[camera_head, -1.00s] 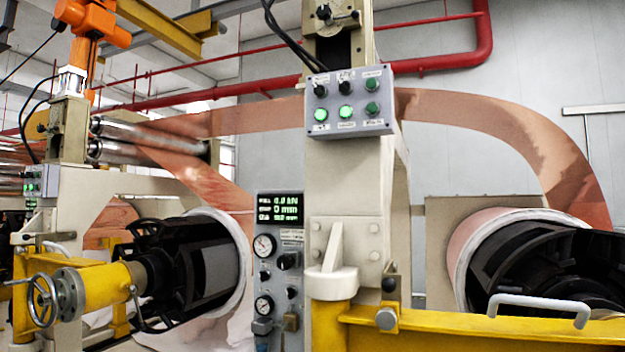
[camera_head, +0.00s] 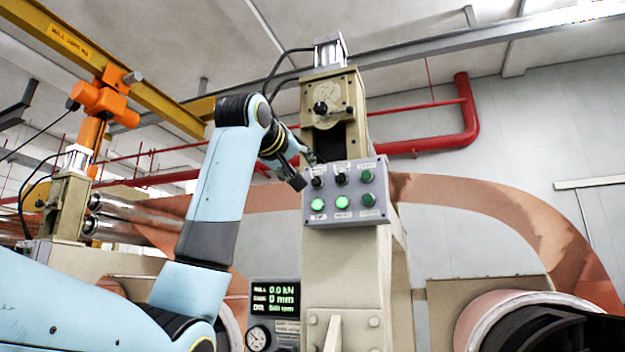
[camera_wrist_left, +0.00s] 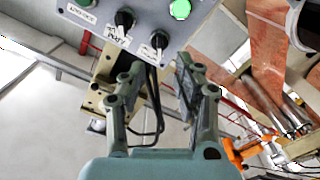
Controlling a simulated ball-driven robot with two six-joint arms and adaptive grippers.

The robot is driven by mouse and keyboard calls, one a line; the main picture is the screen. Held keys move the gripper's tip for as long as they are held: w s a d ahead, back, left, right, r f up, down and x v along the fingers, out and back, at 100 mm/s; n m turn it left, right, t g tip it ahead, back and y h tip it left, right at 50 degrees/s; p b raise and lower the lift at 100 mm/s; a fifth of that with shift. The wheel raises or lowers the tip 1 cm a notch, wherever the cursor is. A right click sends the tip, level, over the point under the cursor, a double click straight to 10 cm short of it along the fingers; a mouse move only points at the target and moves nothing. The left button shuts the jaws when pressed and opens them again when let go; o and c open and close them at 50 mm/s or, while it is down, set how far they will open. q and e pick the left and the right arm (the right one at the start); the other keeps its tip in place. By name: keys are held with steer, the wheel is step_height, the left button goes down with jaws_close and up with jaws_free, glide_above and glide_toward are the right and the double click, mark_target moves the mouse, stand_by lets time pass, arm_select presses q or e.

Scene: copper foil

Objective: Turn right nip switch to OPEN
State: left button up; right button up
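The grey control box (camera_head: 330,212) is on the cream column. Its top row has two black rotary switches, one on the left (camera_head: 317,182) and one in the middle (camera_head: 341,178), plus a dark green button (camera_head: 367,177). I cannot read which switch is the right nip one. My left gripper (camera_head: 304,168) is at the box's upper left corner, close to the left switch. In the left wrist view the gripper (camera_wrist_left: 160,66) is open and empty, its fingers apart, with the two black switches (camera_wrist_left: 125,19) (camera_wrist_left: 159,41) just beyond the tips. My right gripper is not in view.
Two lit green buttons (camera_head: 343,202) sit in the box's lower row. Black cables (camera_head: 283,63) loop above the box. A display panel (camera_head: 275,300) stands lower left. Copper foil (camera_head: 490,205) runs behind the column, with a red pipe (camera_head: 440,142) on the wall.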

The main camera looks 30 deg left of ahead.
mark_target(314, 179)
arm_select(q)
steer(key=p+x, duration=0.1)
steer(key=x, duration=0.6)
steer(key=shift+w, duration=0.35)
jaws_close()
